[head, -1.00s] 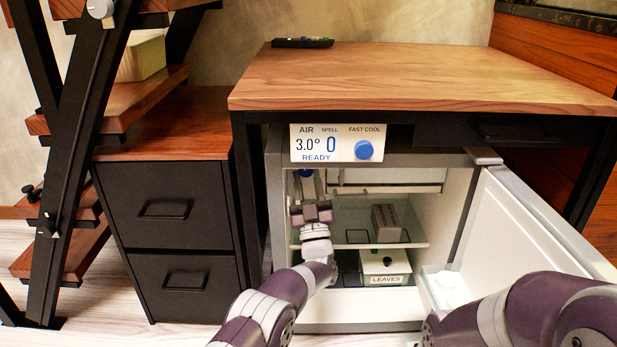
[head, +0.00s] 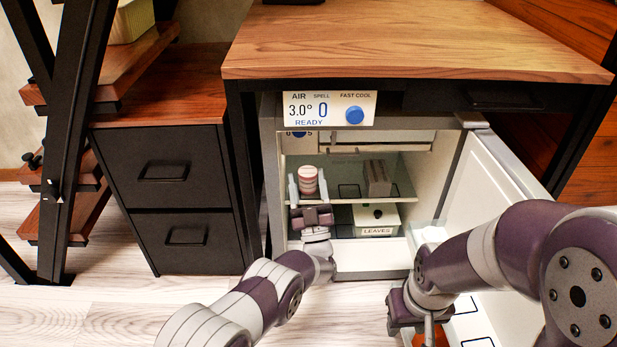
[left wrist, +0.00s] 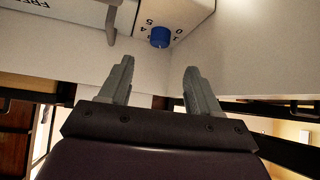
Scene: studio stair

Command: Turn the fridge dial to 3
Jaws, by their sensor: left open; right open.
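The fridge dial (head: 299,134) is a small blue knob under the fridge's top, partly cut off by the display panel above it in the head view. In the left wrist view the blue dial (left wrist: 160,37) has 4, 5, 0 and 1 printed around it; its setting is hard to read. My left gripper (head: 308,188) is open and empty inside the fridge, below the dial and apart from it. In the left wrist view its fingers (left wrist: 158,75) point toward the dial. My right gripper (head: 420,328) is low by the open door, its fingers partly hidden.
The open fridge door (head: 480,185) stands at the right. A pinkish jar (head: 308,176) and a grey box (head: 377,178) stand on the glass shelf, above a LEAVES box (head: 377,217).

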